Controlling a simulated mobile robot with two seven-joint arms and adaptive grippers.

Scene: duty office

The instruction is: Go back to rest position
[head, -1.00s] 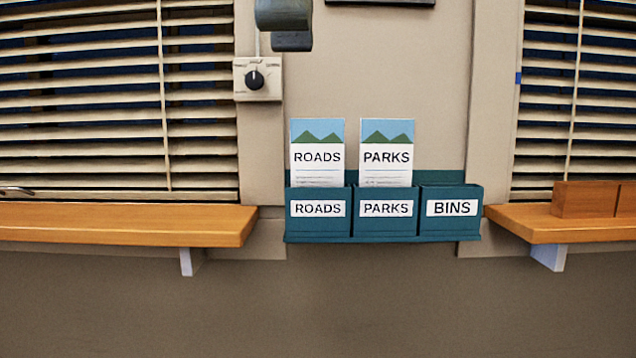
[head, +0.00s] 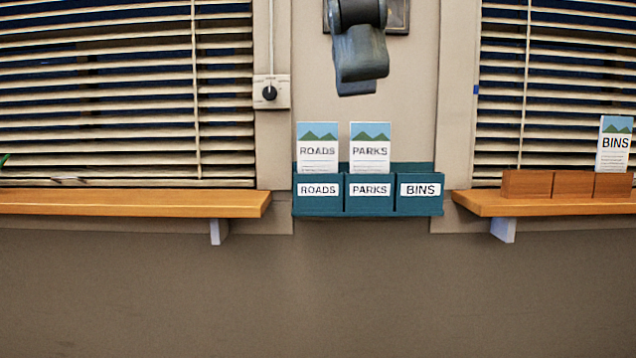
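My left gripper (head: 360,60) shows as a dark grey-blue shape at the top middle, cut by the upper edge. It is in front of the wall, above the leaflet rack and apart from it. Its fingertips cannot be told apart, and I see nothing held. My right gripper is out of view. The teal wall rack (head: 368,209) has slots labelled ROADS, PARKS and BINS. A ROADS leaflet (head: 318,150) and a PARKS leaflet (head: 370,150) stand in their matching slots. The BINS slot shows no leaflet.
A wooden ledge (head: 130,204) runs along the left under blinds. On the right ledge (head: 560,206) stand brown wooden boxes (head: 527,184), with a BINS leaflet (head: 614,145) upright at the rightmost one. A wall switch (head: 270,92) is at upper left. The wall below is bare.

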